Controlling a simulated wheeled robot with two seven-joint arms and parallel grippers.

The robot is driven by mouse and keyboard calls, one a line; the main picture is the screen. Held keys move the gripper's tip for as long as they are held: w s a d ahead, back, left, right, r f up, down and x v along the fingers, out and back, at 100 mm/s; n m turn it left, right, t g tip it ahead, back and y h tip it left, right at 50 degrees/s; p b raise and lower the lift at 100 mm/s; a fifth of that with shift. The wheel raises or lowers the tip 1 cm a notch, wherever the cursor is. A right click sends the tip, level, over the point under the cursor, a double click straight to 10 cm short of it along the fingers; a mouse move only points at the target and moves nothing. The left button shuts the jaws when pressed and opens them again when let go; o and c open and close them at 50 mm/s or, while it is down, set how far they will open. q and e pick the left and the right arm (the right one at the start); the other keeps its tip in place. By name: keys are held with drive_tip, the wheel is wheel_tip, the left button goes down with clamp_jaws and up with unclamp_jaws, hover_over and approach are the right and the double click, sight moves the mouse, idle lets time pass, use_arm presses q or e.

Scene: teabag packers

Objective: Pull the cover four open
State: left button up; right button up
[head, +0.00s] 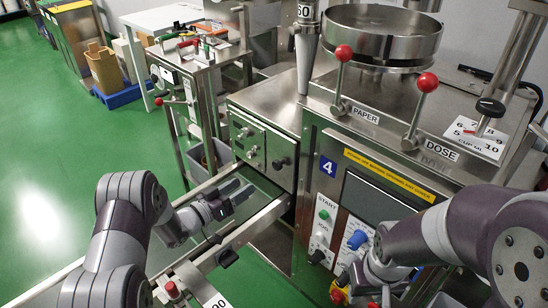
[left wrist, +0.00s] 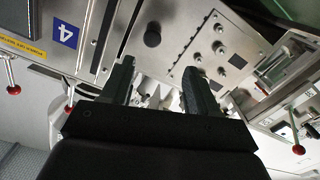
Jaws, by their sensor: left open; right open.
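The blue label 4 (head: 328,167) is on the front of the steel machine, and it also shows in the left wrist view (left wrist: 64,30). Left of it is a steel front panel with a black round knob (head: 278,164); the knob also shows in the left wrist view (left wrist: 152,39). I cannot tell which panel is cover four. My left gripper (head: 240,192) is open and empty, left of the knob and apart from it. Its two fingers (left wrist: 160,75) point toward the panel. My right gripper (head: 377,287) is low at the bottom edge, partly hidden, in front of the control panel.
Red-ball levers marked PAPER (head: 342,54) and DOSE (head: 427,83) stand on the machine top. Start buttons (head: 324,214) and a blue knob (head: 357,240) are near my right arm. A steel rail (head: 245,232) runs below my left gripper. Green floor at left is free.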

sight(275, 166)
use_arm(q)
drive_tip(key=x, duration=1)
drive_tip(key=shift+s+d+r, duration=0.35)
drive_tip(key=shift+d+r, duration=0.05)
drive_tip(key=shift+w+d+r+b, duration=0.15)
drive_tip(key=shift+w+d+b, duration=0.2)
drive_tip(key=shift+d, duration=0.1)
drive_tip(key=shift+w, duration=0.15)
clamp_jaws()
